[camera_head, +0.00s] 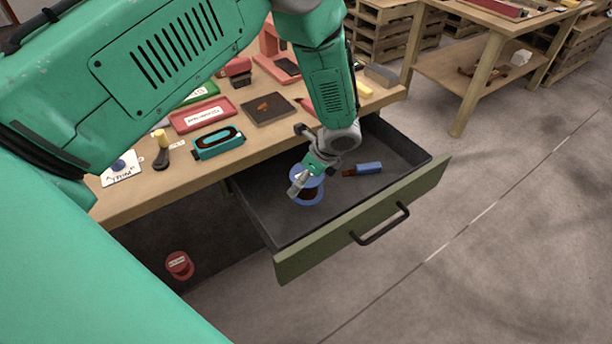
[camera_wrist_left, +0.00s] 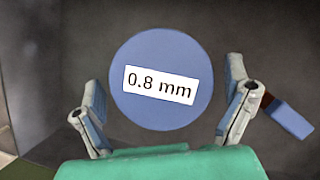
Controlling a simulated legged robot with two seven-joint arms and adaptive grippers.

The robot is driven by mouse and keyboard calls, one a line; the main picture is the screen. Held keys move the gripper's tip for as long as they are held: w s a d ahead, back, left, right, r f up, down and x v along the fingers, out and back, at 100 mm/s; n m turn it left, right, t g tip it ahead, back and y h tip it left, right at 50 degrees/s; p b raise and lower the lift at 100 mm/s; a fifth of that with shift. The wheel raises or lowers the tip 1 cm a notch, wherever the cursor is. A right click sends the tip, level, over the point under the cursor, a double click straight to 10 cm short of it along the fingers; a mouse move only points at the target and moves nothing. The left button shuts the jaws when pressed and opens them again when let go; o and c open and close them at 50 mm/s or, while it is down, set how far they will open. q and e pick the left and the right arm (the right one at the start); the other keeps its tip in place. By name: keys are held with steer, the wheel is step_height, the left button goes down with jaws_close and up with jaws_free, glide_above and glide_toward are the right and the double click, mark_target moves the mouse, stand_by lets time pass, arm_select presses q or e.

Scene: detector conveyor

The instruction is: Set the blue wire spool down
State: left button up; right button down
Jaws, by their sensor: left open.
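The blue wire spool (camera_head: 306,190) stands upright inside the open drawer, with dark wire between its blue flanges. In the left wrist view its round blue top (camera_wrist_left: 160,62) carries a white label reading "0.8 mm". My left gripper (camera_head: 312,176) is over the spool in the drawer. In the left wrist view its fingers (camera_wrist_left: 163,120) are spread wide on either side of the spool's lower edge, with gaps showing between them and the spool. The gripper partly hides the spool in the head view. My right gripper is not in view.
The dark drawer (camera_head: 262,208) has a green front with a handle (camera_head: 382,225). A small blue and brown object (camera_head: 366,168) lies right of the spool. Red trays (camera_head: 203,115) and tools cover the bench. A red spool (camera_head: 179,265) is below at left.

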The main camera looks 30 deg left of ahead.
arm_select(q)
steer(key=v, duration=1.2)
steer(key=shift+p, duration=0.3)
steer(key=shift+d+r, duration=0.1)
